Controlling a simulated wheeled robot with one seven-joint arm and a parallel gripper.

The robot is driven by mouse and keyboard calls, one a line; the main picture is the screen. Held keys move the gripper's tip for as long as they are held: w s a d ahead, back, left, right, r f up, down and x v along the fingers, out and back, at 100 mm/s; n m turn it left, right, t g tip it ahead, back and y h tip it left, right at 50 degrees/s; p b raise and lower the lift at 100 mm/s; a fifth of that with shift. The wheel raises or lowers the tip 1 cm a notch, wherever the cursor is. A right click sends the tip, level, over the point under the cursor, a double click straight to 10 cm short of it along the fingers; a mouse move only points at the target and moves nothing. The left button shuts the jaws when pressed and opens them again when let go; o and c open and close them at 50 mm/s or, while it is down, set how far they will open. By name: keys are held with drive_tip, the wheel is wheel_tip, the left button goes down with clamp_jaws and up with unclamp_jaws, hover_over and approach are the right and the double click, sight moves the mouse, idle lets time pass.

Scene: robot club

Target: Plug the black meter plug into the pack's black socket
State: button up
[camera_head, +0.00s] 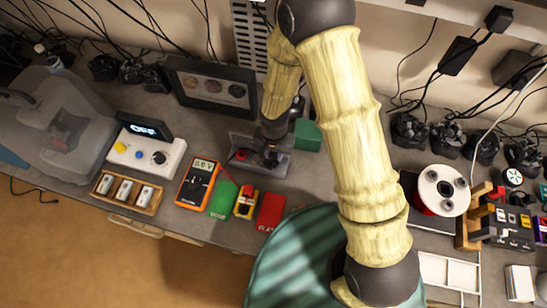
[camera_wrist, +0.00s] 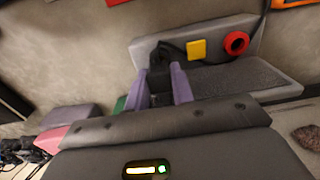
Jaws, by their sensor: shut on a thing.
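The pack (camera_head: 279,165) is a grey L-shaped block with a low base and an upright back, on the bench under my arm. It also shows in the wrist view (camera_wrist: 250,82), with a red ring-shaped socket or plug (camera_wrist: 236,42) and a yellow square (camera_wrist: 196,49). My gripper (camera_wrist: 162,85) has its two purple fingers shut on the black plug (camera_wrist: 159,76), at the pack's end away from the red ring. A black lead curves from the plug. The black socket is hidden, and I cannot tell whether the plug touches it. The orange meter (camera_head: 197,182) lies to the left.
Green (camera_head: 223,199), yellow (camera_head: 246,203) and red (camera_head: 270,212) blocks line the bench front beside the meter. A green box (camera_head: 307,136) stands right of the pack. A dark panel (camera_head: 212,86) is behind. A wooden tray (camera_head: 127,193) and white console (camera_head: 147,153) stand left.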

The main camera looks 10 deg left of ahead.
drive_tip(key=shift+r+p, duration=1.15)
drive_tip(key=shift+r, duration=0.6)
drive_tip(key=shift+o, duration=0.7)
drive_tip(key=shift+c, duration=0.5)
